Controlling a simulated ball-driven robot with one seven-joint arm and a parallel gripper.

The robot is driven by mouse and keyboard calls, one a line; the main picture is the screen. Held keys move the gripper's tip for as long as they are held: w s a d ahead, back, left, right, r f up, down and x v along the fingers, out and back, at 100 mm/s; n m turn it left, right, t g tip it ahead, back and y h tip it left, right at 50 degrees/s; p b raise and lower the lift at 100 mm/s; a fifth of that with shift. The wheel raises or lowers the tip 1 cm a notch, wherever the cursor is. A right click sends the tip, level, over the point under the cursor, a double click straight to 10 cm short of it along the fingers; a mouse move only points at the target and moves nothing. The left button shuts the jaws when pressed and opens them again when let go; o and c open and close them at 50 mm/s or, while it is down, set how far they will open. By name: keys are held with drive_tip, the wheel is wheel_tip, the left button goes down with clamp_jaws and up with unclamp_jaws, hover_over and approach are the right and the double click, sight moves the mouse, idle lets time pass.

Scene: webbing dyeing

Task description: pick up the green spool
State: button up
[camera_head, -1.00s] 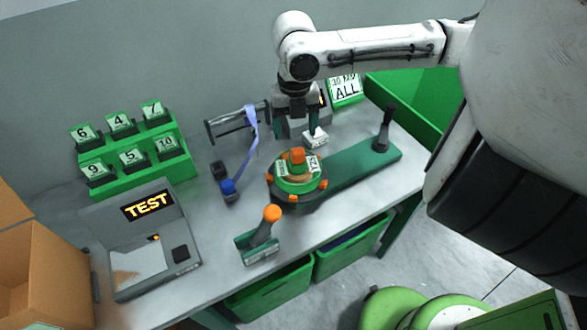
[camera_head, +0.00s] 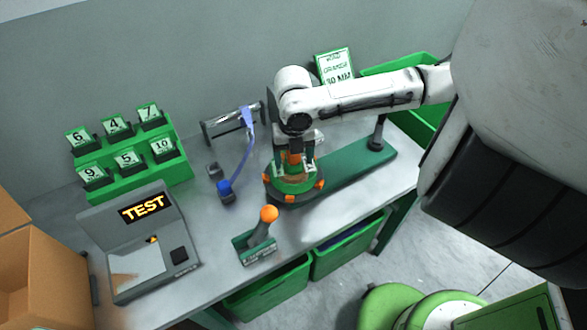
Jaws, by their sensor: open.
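The green spool (camera_head: 289,184) lies flat on the round end of the green-topped winder base on the table. It has orange tabs on its rim and an orange knob (camera_head: 295,158) at its centre. My gripper (camera_head: 294,168) points down over the middle of the spool. Its two fingers are open, one on each side of the orange knob. I cannot tell whether they touch it. The gripper and arm hide the back of the spool.
A dark post (camera_head: 377,133) stands on the base's right end. An orange-knobbed lever (camera_head: 268,215) stands in front. The TEST unit (camera_head: 180,255), a green rack of numbered cards (camera_head: 135,181) and a webbing stand (camera_head: 232,126) are to the left. Green bins (camera_head: 265,288) sit below the table edge.

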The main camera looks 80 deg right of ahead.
drive_tip(key=shift+c, duration=0.4)
clamp_jaws()
